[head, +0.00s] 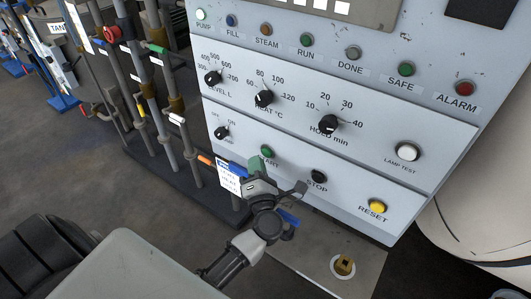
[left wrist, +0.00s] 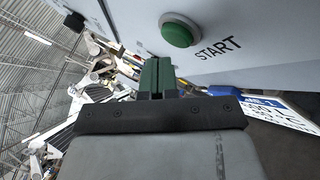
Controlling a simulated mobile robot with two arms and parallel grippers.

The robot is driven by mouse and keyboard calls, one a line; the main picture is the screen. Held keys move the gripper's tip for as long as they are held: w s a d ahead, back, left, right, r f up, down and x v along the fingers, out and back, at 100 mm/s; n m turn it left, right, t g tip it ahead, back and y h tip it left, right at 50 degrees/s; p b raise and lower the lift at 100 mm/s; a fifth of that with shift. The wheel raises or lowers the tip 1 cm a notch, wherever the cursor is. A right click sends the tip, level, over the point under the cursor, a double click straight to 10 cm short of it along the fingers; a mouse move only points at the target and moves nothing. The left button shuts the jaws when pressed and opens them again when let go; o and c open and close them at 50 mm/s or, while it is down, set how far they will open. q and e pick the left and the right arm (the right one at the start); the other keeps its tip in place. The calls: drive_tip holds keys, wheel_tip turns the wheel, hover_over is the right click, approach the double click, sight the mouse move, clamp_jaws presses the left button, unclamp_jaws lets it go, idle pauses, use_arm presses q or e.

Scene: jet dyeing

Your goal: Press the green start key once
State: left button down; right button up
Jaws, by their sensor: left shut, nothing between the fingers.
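The green start key (head: 266,151) is a round button on the lower left of the pale control panel, with the label START partly hidden by my gripper in the head view. It shows large in the left wrist view (left wrist: 177,34), with the whole word START beside it. My left gripper (head: 255,163) is shut and empty, its green fingertips just below the key. In the left wrist view the fingertips (left wrist: 157,72) point toward the panel below the key, and a gap shows between them and the key. My right gripper is not in view.
A black STOP key (head: 318,177) and a yellow RESET key (head: 377,206) sit to the right on the same panel. Black knobs (head: 264,98) are above. A blue and white tag (head: 229,176) hangs left of my gripper. Pipes with valves (head: 160,100) stand to the left.

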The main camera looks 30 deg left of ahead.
use_arm(q)
drive_tip(key=shift+w, duration=0.1)
idle(0.7)
drive_tip(key=shift+w, duration=0.35)
drive_tip(key=shift+w, duration=0.45)
idle(0.7)
drive_tip(key=shift+s, duration=0.9)
drive_tip(key=shift+s+a+p, duration=0.2)
drive_tip(key=shift+s+p, duration=0.3)
drive_tip(key=shift+s, duration=2)
